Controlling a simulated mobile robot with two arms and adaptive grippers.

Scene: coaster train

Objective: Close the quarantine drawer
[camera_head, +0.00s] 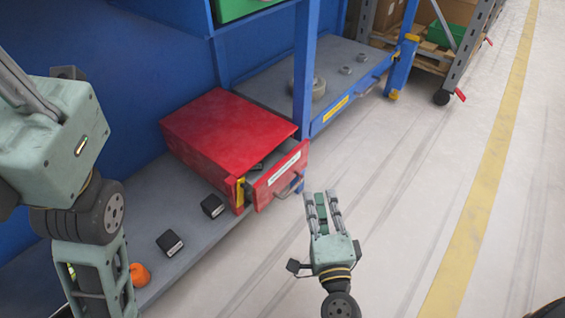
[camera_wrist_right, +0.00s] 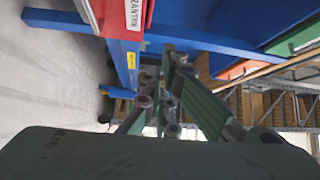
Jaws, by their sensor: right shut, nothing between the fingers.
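The quarantine drawer is in a red box on the grey lower shelf. Its red front (camera_head: 281,176), with a white label strip and a handle, stands out from the box, so the drawer is partly open. A small dark item shows inside. My right gripper (camera_head: 320,196) is shut and empty, to the right of the drawer front and apart from it, over the floor. In the right wrist view the labelled drawer front (camera_wrist_right: 122,14) is at the top, beyond my fingers (camera_wrist_right: 172,62). My left arm comes in at the left; its gripper is out of view.
Two black boxes (camera_head: 212,206) (camera_head: 169,243) and an orange object (camera_head: 139,275) are on the shelf (camera_head: 188,222). A blue post (camera_head: 305,75) rises by the red box (camera_head: 230,125). Grey rings (camera_head: 318,88) lie on the shelf behind. The floor at right is clear.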

